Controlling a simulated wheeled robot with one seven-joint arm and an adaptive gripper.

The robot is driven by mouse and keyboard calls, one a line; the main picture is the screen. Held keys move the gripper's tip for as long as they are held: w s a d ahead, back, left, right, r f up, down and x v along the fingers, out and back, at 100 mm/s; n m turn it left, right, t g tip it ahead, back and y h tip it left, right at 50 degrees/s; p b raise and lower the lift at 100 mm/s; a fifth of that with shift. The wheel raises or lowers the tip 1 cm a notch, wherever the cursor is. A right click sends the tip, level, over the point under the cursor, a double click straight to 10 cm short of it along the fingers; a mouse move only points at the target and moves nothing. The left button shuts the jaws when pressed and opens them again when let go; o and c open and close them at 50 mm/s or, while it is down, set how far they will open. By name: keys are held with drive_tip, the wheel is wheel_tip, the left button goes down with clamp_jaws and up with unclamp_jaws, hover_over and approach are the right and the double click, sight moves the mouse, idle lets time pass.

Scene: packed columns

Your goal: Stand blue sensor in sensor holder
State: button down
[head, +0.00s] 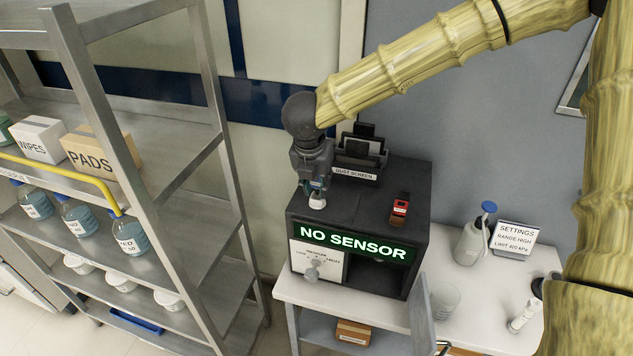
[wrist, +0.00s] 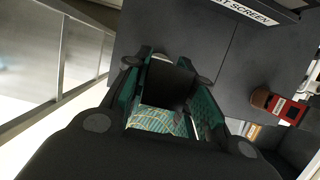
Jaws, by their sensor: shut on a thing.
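My gripper (head: 316,190) points down over the left front of the dark machine's top (head: 345,205). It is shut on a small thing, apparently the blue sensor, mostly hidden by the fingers. Its white lower end (head: 317,202) shows below the fingertips, close to the top; I cannot tell if it touches. In the wrist view my gripper (wrist: 168,88) has teal finger pads on either side of a dark block, with a pale part beyond. The machine's lit display (head: 352,243) reads NO SENSOR. I cannot make out the sensor holder for certain.
A rack labelled DUST SCREEN (head: 357,160) stands at the back. A metal shelf (head: 215,150) is close on the left. A bottle (head: 472,240), settings sign (head: 515,237) and beaker (head: 444,299) stand right.

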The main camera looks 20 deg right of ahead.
drive_tip(key=shift+f+b, duration=0.75)
drive_tip(key=shift+f, duration=0.6)
drive_tip(key=c, duration=1.1)
unclamp_jaws()
drive_tip(key=shift+r, duration=0.1)
drive_tip(key=v, duration=1.1)
drive_tip(key=shift+s+a+r, duration=0.1)
drive_tip(key=shift+a+r, duration=0.05)
drive_tip(key=shift+r, duration=0.2)
